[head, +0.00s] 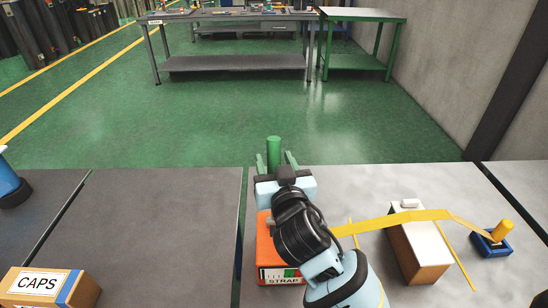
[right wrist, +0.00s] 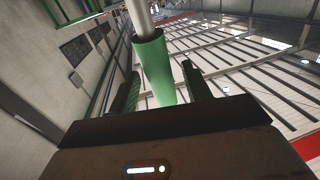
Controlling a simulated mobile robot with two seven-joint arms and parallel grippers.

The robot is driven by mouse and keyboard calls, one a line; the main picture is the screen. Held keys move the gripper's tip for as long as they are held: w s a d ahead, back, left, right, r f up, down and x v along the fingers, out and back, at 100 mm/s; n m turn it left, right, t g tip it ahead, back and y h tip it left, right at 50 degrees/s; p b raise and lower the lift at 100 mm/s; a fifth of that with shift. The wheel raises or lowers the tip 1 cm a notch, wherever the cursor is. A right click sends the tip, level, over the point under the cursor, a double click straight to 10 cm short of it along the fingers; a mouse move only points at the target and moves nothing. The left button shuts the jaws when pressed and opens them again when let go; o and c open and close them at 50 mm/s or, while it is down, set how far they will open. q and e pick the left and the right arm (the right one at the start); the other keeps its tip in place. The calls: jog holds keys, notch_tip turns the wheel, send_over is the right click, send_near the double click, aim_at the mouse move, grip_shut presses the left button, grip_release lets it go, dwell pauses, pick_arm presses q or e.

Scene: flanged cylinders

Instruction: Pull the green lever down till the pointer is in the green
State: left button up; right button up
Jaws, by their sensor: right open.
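The green lever (head: 273,152) stands upright in the head view, behind the orange box marked STRAP (head: 264,232). My right gripper (head: 274,160) is open, with one finger on each side of the lever's green grip. In the right wrist view the green grip (right wrist: 152,68) lies between the two open fingers (right wrist: 160,72), with a grey rod at its end. No firm contact shows. The box front has a scale (head: 284,273) with white, red and green parts, partly hidden by my right arm. I cannot make out the pointer. My left gripper is not in view.
A yellow strap (head: 390,221) runs from near the orange box over a white-topped carton (head: 418,240) to a blue block (head: 491,244) with a yellow knob. A CAPS box (head: 82,291) sits at front left. The grey table between (head: 160,230) is clear.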

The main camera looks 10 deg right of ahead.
jog(key=shift+w, duration=0.75)
jog(key=shift+c, duration=0.4)
grip_shut()
